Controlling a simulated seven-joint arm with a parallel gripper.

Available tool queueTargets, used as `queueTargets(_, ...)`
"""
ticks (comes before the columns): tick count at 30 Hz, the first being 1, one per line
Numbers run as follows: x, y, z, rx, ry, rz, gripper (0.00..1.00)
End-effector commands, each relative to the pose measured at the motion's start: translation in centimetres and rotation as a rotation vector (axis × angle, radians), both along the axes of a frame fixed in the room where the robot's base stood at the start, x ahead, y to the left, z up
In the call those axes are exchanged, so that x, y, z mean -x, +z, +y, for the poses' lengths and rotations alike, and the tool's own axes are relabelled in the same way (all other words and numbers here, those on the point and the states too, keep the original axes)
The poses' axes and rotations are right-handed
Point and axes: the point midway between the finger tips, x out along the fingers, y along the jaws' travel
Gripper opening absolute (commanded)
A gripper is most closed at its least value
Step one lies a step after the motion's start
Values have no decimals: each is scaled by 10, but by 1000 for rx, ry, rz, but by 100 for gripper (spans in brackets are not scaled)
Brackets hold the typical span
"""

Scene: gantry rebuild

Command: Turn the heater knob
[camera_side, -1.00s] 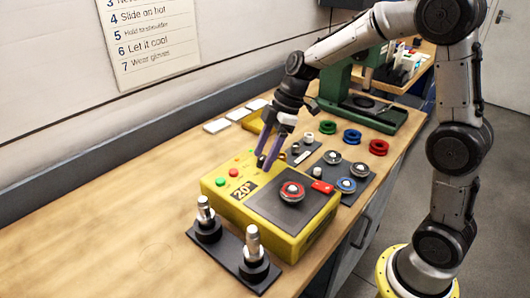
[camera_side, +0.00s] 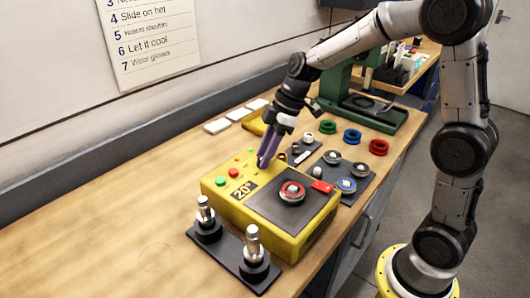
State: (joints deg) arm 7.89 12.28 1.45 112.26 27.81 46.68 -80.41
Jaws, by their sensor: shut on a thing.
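The heater is a yellow box (camera_side: 290,238) on the wooden bench, with a "20°" display (camera_side: 244,190), a green button (camera_side: 221,182), a red button (camera_side: 234,172) and a dark plate (camera_side: 268,207) on top. My gripper (camera_side: 263,163) points down at the back edge of the heater's top. Its purple fingers are shut on the heater knob, which they hide almost wholly. A red ring with a metal centre (camera_side: 292,192) sits on the dark plate.
A black base with two upright metal posts (camera_side: 253,243) stands in front of the heater. A dark tray (camera_side: 362,183) with rings is to its right. Green and blue rings and a red ring (camera_side: 379,147) lie behind. The bench's left side is clear.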

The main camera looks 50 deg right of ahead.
Motion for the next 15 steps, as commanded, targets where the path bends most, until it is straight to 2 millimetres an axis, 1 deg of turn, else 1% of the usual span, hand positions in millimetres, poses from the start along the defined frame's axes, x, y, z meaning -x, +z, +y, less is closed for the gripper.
queueTargets(5,2,1,1,1,-128,-2,0)
queueTargets(15,2,1,3,2,-444,-4,0)
